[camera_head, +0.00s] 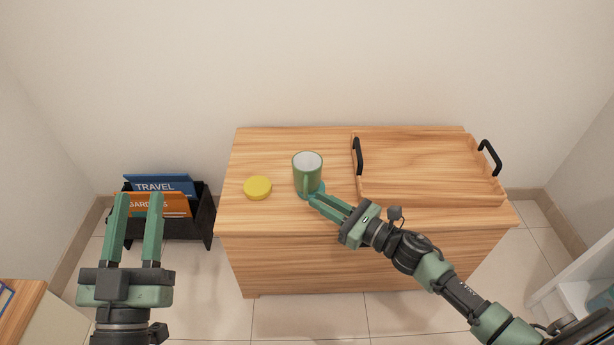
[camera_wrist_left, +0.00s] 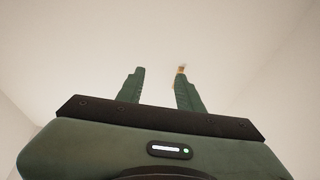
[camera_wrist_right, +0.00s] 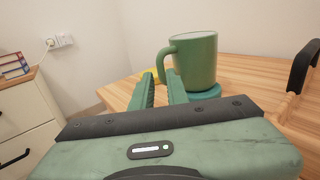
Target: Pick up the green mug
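The green mug (camera_head: 307,178) is upright over a teal coaster (camera_head: 320,187) on the wooden cabinet top. It also shows in the right wrist view (camera_wrist_right: 196,62), its handle towards my right gripper. My right gripper (camera_head: 316,198) reaches in from the lower right. Its fingers (camera_wrist_right: 161,82) are at the handle, one on each side, with a narrow gap that the handle appears to fill. Whether the mug's base touches the coaster is hard to see. My left gripper (camera_head: 139,198) is open and empty, left of the cabinet; its fingers also show in the left wrist view (camera_wrist_left: 158,75).
A yellow round lid-like object (camera_head: 257,188) lies left of the mug. A wooden tray (camera_head: 425,196) with black handles takes up the right of the cabinet top. A black rack (camera_head: 203,218) with books stands on the floor at the left. A wall is behind.

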